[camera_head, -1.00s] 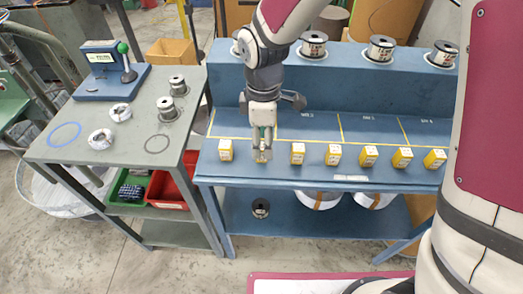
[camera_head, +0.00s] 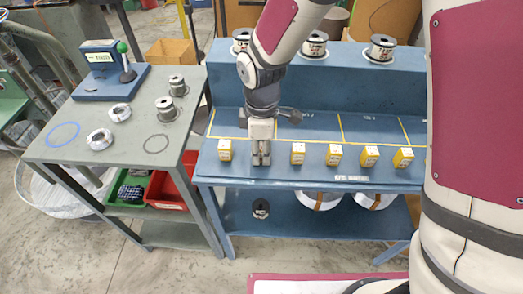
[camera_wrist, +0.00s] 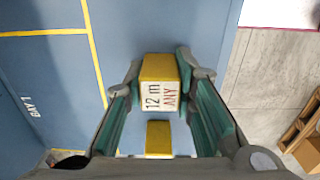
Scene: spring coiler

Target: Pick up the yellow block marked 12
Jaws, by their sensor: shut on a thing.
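The yellow block marked 12 (camera_wrist: 158,88) sits between my fingertips in the wrist view, with its white label reading "12 m ANY" facing the camera. My gripper (camera_wrist: 160,78) is shut on it, one teal-padded finger along each side. In the head view my gripper (camera_head: 261,153) points down over the front of the blue bench, in the row of yellow blocks. The fingers hide most or all of the held block there. I cannot tell whether it is clear of the bench top.
A yellow block (camera_head: 224,150) stands left of my gripper and another (camera_head: 297,154) stands right, with several more along the row. The blue bench (camera_head: 280,178) carries spools on its raised back. A grey table (camera_head: 90,152) with spools and coils stands left.

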